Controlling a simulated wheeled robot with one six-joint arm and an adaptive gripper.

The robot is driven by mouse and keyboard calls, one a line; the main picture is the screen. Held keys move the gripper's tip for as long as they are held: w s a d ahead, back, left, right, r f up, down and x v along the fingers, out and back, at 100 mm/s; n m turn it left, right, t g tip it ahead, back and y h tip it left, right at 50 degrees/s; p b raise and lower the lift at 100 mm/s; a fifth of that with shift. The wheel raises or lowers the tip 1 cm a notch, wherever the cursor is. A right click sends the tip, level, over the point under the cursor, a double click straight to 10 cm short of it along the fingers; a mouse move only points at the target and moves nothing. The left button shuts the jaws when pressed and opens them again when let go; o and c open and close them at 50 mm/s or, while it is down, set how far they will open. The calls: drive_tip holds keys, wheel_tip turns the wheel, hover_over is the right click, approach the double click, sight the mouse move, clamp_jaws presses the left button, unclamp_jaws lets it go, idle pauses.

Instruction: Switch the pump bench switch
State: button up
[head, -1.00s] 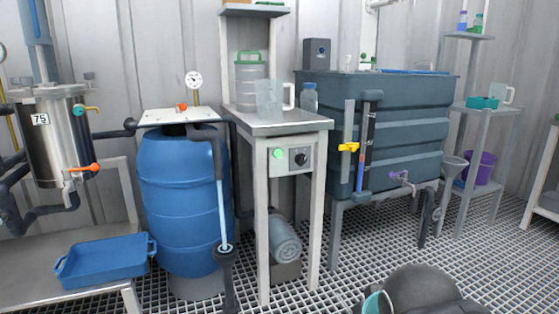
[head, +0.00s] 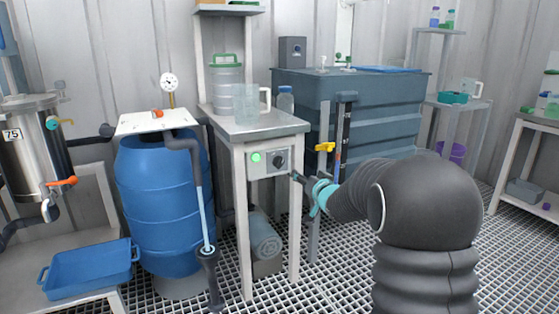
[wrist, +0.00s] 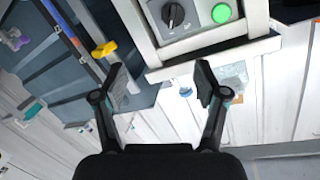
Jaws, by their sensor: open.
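The pump bench (head: 262,128) has a light grey switch panel (head: 266,172) under its top. The panel carries a black rotary switch (head: 279,162) and a lit green button (head: 256,157). My gripper (head: 298,177) is just right of the panel in the head view, near the bench's front right leg. In the wrist view, which looks upside down, my gripper (wrist: 160,82) is open and empty. There the black switch (wrist: 172,14) and green button (wrist: 221,13) lie beyond the fingertips, at the top edge. I see no contact with the switch.
A measuring jug (head: 247,103) and a green-lidded canister (head: 226,82) stand on the bench. A blue barrel (head: 163,190) is to its left. A dark tank (head: 385,100) with a yellow-handled valve (head: 325,147) is close behind my gripper at right.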

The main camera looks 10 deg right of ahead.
sight(281, 164)
drive_tip(key=w+a+f+y, duration=0.1)
drive_tip(key=w, duration=0.4)
drive_tip(key=w+a+y+p, duration=0.1)
drive_tip(key=w+a, duration=0.1)
drive_tip(key=w, duration=0.4)
drive_tip(key=w+a+f+t+y+p, duration=0.1)
drive_tip(key=w+a, duration=0.1)
drive_tip(key=w, duration=0.4)
drive_tip(key=shift+w+a+f, duration=0.1)
drive_tip(key=shift+w+f, duration=0.05)
drive_tip(key=shift+f, duration=0.15)
drive_tip(key=c, duration=1.2)
